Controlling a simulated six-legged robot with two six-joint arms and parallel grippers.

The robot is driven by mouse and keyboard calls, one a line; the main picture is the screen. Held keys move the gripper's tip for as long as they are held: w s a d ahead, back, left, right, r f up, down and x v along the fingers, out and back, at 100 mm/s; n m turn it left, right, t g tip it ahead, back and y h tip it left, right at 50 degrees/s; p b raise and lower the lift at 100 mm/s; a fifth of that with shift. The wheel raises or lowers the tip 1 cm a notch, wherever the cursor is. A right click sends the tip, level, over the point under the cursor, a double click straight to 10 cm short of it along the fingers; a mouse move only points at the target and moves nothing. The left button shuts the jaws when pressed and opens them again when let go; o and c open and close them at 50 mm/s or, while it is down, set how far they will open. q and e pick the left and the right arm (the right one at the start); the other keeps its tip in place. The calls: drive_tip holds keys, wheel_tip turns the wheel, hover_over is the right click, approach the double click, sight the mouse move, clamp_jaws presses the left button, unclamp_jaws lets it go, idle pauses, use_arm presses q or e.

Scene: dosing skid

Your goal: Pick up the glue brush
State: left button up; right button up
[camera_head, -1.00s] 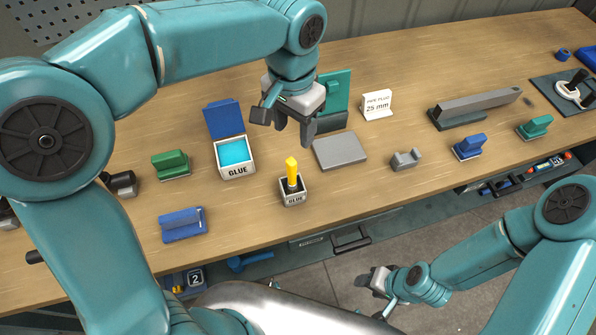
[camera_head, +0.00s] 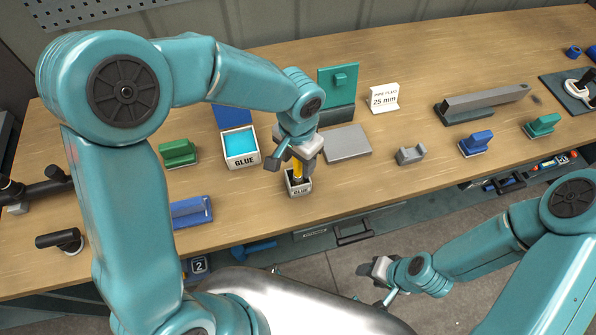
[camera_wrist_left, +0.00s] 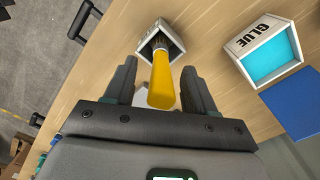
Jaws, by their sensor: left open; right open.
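The glue brush (camera_head: 298,172) has a yellow handle and stands in a small square holder (camera_head: 300,187) marked GLUE on the bench. In the left wrist view the brush handle (camera_wrist_left: 162,80) lies between the two open fingers of my left gripper (camera_wrist_left: 158,88), with a gap on each side. In the head view my left gripper (camera_head: 293,163) is over the holder and hides part of the brush. My right gripper (camera_head: 380,283) is open and empty, off the bench's front edge and low above the floor.
A GLUE box (camera_head: 241,150) with blue contents and a raised blue lid stands left of the holder. A grey plate (camera_head: 346,143) lies behind it to the right. A blue block (camera_head: 191,212) lies to the left, and a grey bracket (camera_head: 410,155) to the right.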

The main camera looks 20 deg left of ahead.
use_arm(q)
drive_tip(key=shift+w+f, duration=0.1)
drive_tip(key=shift+f, duration=0.85)
clamp_jaws()
drive_tip(key=shift+r, duration=0.15)
wheel_tip(320, 180, up, 20)
